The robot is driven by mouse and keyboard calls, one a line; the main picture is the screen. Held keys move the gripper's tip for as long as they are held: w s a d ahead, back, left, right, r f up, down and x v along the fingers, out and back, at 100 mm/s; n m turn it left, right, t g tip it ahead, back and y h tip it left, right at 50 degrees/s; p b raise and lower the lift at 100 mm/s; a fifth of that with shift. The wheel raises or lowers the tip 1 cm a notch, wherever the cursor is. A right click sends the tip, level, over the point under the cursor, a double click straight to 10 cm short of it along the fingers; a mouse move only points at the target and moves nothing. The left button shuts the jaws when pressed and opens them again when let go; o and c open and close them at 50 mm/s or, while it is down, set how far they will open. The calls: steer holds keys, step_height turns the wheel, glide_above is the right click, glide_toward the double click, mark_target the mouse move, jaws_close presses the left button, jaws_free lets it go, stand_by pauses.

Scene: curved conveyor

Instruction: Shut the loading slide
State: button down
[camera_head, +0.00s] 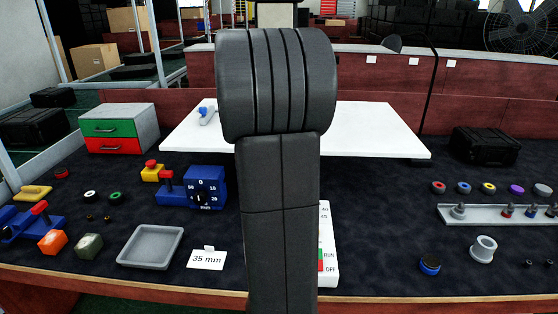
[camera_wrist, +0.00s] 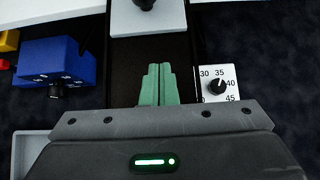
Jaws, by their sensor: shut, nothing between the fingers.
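In the wrist view, a pale grey plate with a black knob (camera_wrist: 147,18), which looks like the loading slide, sits at the top centre. A dark channel (camera_wrist: 122,70) runs from it toward my gripper. My gripper (camera_wrist: 158,72) has green fingers, shut together and empty, over this channel. The fingertips are below the plate in the picture, with a gap between. In the head view my arm hides the slide and the gripper.
A white panel with a black dial (camera_wrist: 219,86) stands right of the channel. A blue dial block (camera_wrist: 57,62) stands left; it also shows in the head view (camera_head: 205,187). A grey tray (camera_head: 151,246) and a "35 mm" card (camera_head: 207,259) lie at the front. A white board (camera_head: 375,130) spans behind.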

steer(key=p+v, duration=0.1)
steer(key=v, duration=0.3)
steer(key=p+v, duration=0.1)
steer(key=v, duration=0.3)
steer(key=shift+w+a+r, duration=0.1)
steer(key=shift+w+a, duration=0.05)
steer(key=shift+a, duration=0.05)
